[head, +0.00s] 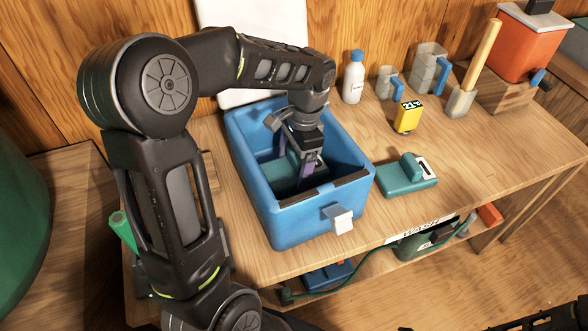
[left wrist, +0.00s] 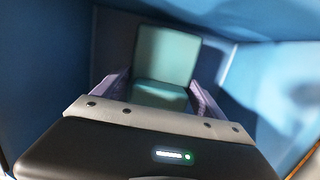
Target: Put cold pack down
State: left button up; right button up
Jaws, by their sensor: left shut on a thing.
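A teal cold pack (left wrist: 165,55) is between the purple fingers of my left gripper (left wrist: 160,92) in the left wrist view. In the head view my left gripper (head: 309,171) reaches down inside the blue cooler box (head: 292,226), shut on this pack (head: 279,172), which is partly hidden by the gripper and the box walls. I cannot tell whether the pack touches the box floor. A second teal pack (head: 403,181) with a raised block and a label "1" lies on the table to the right of the box. My right gripper is not recognisable in view.
A white bottle (head: 353,80), grey cups with blue handles (head: 428,70), a yellow device (head: 407,118) and an orange container (head: 528,45) stand along the back. A white board leans on the wall behind the box. The table's front right is clear.

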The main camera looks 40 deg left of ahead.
pick_arm(q)
jog(key=shift+f, duration=1.15)
jog(key=shift+f, duration=0.1)
jog(key=o, duration=1.7)
jog(key=r, duration=0.4)
jog(key=w+r, duration=0.1)
jog(key=r, duration=0.3)
jog(key=r+p, duration=0.1)
jog(key=r, duration=0.3)
jog(key=shift+w+d, duration=0.3)
jog(key=shift+d, duration=0.1)
